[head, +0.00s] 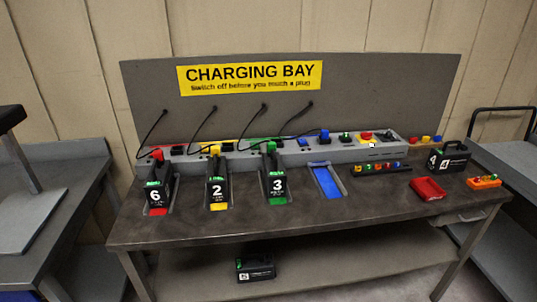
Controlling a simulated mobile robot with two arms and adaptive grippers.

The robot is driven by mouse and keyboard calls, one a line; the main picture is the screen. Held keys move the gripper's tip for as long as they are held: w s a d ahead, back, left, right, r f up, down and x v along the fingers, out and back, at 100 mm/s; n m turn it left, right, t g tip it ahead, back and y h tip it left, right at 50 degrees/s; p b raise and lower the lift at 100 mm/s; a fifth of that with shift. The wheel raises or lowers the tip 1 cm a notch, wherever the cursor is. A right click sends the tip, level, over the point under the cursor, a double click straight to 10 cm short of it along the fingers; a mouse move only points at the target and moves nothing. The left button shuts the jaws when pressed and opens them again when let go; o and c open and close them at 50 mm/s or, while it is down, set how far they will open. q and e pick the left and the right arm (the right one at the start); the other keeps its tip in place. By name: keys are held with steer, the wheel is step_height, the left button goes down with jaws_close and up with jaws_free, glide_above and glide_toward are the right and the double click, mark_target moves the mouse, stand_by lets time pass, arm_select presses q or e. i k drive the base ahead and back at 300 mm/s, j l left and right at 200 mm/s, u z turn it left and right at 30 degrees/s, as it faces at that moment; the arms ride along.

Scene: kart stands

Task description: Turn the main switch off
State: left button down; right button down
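A long grey power strip (285,153) runs along the back of the charging bench. Near its right end is a red knob (365,135) with yellow around it, and a dark part (387,135) sits just right of it. Either could be the main switch; its position is too small to read. Coloured plugs sit along the strip, including a blue plug (324,135) and a green one (345,136). Neither of my grippers is in view.
Batteries 6 (155,195), 2 (216,190) and 3 (277,185) stand in front slots; a blue slot (327,182) is empty. Battery 4 (452,158), a red tray (428,189) and an orange item (484,182) are at right. Another battery (255,268) lies on the lower shelf.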

mark_target(365, 136)
steer(key=i+l+u, duration=0.1)
steer(key=i+l, duration=0.25)
steer(key=i+l+u, duration=0.1)
steer(key=i+l, duration=0.25)
steer(key=l, duration=0.2)
